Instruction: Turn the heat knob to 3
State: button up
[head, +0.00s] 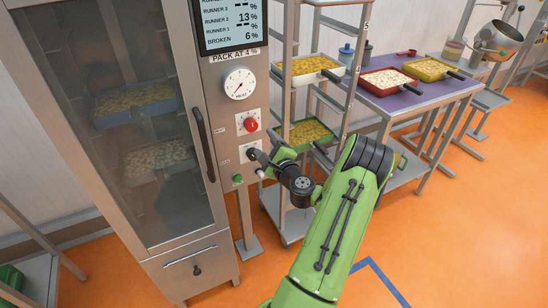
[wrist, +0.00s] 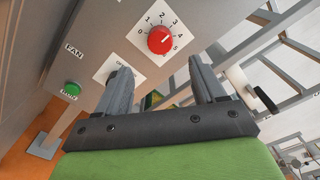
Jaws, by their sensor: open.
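The red knob (head: 250,125) sits on a white numbered plate on the steel front panel of the cabinet. In the wrist view the red knob (wrist: 158,42) shows a scale from 0 to 5, and its white mark points up and to the right, roughly toward 3. The exact reading is hard to tell. My gripper (head: 259,164) is in front of the panel, below the knob. In the wrist view my gripper (wrist: 160,78) has its two fingers spread wide with nothing between them. The knob lies beyond the fingertips, apart from them.
A round gauge (head: 239,84) and a screen (head: 231,24) are above the knob. A green button (head: 238,179) is lower left on the panel. The glass-doored cabinet (head: 125,120) stands at left. A rack with trays (head: 310,65) and a purple-topped table (head: 412,97) are at right.

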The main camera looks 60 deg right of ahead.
jog(key=v, duration=0.6)
jog(key=shift+b, duration=0.4)
